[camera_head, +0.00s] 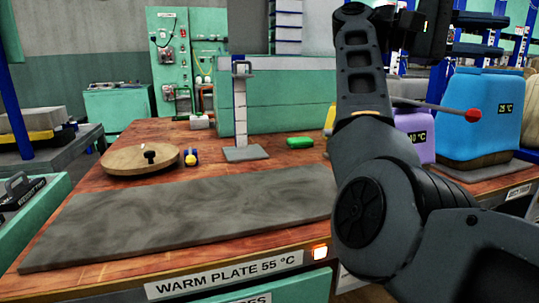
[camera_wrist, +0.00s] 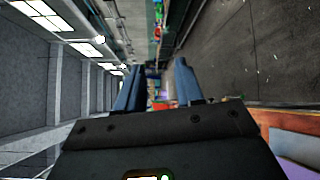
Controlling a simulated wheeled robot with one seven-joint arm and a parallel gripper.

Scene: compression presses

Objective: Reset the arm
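My arm (camera_head: 365,200) stands folded upright at the right of the head view, in front of the table. My gripper (camera_wrist: 158,80) shows in the wrist view with its two blue-grey fingers apart and only the distant room between them. It is open and holds nothing that I can see. The wrist view is turned sideways, with ceiling lights at the left and floor at the right. In the head view the upper arm end is dark and partly cut off by the top edge, so the fingertips cannot be made out there.
The wooden table bears a grey warm plate (camera_head: 190,218), a round wooden board (camera_head: 125,162), a post on a grey base (camera_head: 245,154) and a green object (camera_head: 300,142). Behind my arm are a blue container (camera_head: 480,115), a purple one (camera_head: 415,128) and a red-tipped rod (camera_head: 473,115).

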